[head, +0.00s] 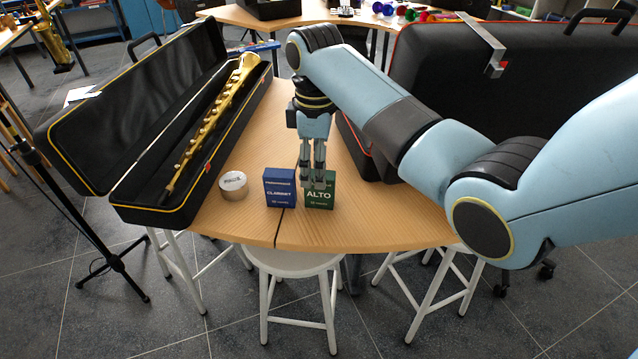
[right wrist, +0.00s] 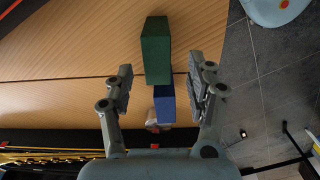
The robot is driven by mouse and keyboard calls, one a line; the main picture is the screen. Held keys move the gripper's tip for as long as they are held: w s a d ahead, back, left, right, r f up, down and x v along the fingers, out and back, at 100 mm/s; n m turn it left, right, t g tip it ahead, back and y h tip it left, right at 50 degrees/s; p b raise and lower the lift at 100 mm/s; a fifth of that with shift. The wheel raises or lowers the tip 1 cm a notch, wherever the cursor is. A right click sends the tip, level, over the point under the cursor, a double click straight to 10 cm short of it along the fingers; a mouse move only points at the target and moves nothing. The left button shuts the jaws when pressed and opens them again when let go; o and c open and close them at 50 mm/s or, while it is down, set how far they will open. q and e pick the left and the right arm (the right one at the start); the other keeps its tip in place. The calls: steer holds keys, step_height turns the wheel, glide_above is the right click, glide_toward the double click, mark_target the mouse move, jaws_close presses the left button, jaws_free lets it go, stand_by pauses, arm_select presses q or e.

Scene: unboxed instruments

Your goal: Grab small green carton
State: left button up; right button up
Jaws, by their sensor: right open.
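The small green carton (head: 319,197), marked ALTO, stands upright near the front edge of the wooden table. In the right wrist view the green carton (right wrist: 156,48) lies ahead of the fingers, in line with the gap between them. My right gripper (head: 312,180) is open and hangs just above the green carton, hiding part of its top. In the right wrist view, the gripper (right wrist: 164,84) shows both fingers spread with nothing gripped. A blue carton (head: 280,188), marked CLARINET, stands just left of the green one. My left gripper is not in view.
A round tin (head: 233,185) sits left of the blue carton. An open black case (head: 140,110) with a gold instrument (head: 215,115) lies on the left. A large black case (head: 420,70) stands at the right, behind my right arm. White stools (head: 296,262) stand at the front.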

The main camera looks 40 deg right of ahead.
mark_target(316, 194)
step_height(316, 194, down, 2)
steer(key=shift+s+f, duration=0.1)
steer(key=shift+f, duration=0.15)
steer(key=f, duration=0.3)
steer(key=f+b, duration=0.1)
steer(key=f, duration=0.1)
steer(key=shift+w+f, duration=0.25)
steer(key=shift+f, duration=0.05)
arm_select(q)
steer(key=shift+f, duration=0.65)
arm_select(e)
steer(key=shift+c, duration=0.4)
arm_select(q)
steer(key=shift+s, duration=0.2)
arm_select(e)
jaws_close()
